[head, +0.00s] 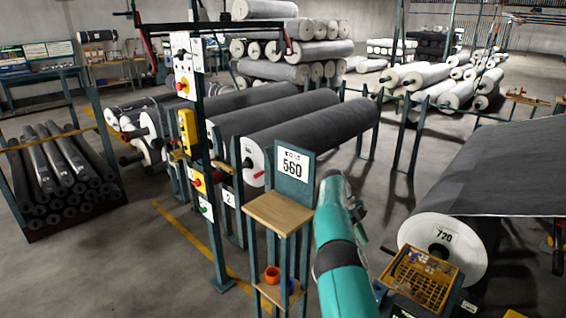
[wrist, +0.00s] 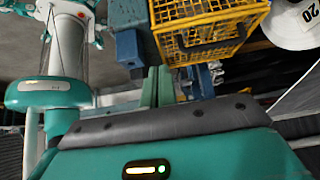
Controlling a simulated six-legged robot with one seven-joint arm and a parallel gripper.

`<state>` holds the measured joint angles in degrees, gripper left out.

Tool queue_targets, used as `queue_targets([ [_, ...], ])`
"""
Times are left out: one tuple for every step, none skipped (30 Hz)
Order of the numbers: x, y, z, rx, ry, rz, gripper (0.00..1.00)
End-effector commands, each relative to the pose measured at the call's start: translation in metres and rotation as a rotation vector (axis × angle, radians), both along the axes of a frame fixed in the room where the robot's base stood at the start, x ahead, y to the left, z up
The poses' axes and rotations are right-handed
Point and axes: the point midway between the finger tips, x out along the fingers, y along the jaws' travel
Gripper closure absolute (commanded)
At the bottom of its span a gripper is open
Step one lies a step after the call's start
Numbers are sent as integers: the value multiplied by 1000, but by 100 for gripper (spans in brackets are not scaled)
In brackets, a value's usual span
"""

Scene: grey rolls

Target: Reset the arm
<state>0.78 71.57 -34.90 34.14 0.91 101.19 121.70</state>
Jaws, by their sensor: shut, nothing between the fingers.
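My arm (head: 338,240) shows in the head view as a teal link with a dark band, rising from the bottom centre beside a wooden-topped stand. My gripper (wrist: 157,87) shows in the wrist view as two narrow green fingers side by side beyond the dark, bolted edge of its teal housing. The fingers are together and hold nothing. I cannot make out the fingertips clearly in the head view.
The stand with a wooden top (head: 280,211) and "560" sign (head: 293,165) is close left of my arm. A yellow wire basket (head: 420,281) is close right; it also shows in the wrist view (wrist: 208,30). Beyond it lies the large "720" roll (head: 455,232). Dark rolls (head: 315,128) lie behind.

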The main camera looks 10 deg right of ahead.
Motion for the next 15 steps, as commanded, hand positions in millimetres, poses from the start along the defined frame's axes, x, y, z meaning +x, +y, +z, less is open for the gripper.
queue_targets([
  [0, -1, 7, 13, -8, 8, 100],
  [-1, -1, 12, 26, -10, 17, 100],
  [-2, -2, 21, 47, -17, 33, 100],
  [-4, -3, 28, 68, -21, 48, 100],
  [-6, -3, 36, 90, -27, 68, 100],
  [-10, -4, 48, 125, -36, 98, 100],
  [-13, -4, 58, 151, -43, 123, 100],
  [-16, -4, 67, 179, -51, 150, 100],
  [-20, -3, 79, 215, -62, 190, 100],
  [-24, -3, 87, 241, -69, 220, 100],
  [-28, -2, 95, 267, -77, 252, 100],
  [-34, 1, 106, 300, -87, 294, 100],
  [-38, 2, 114, 323, -96, 328, 100],
  [-42, 4, 121, 346, -103, 362, 100],
  [-49, 7, 131, 376, -114, 408, 100],
])
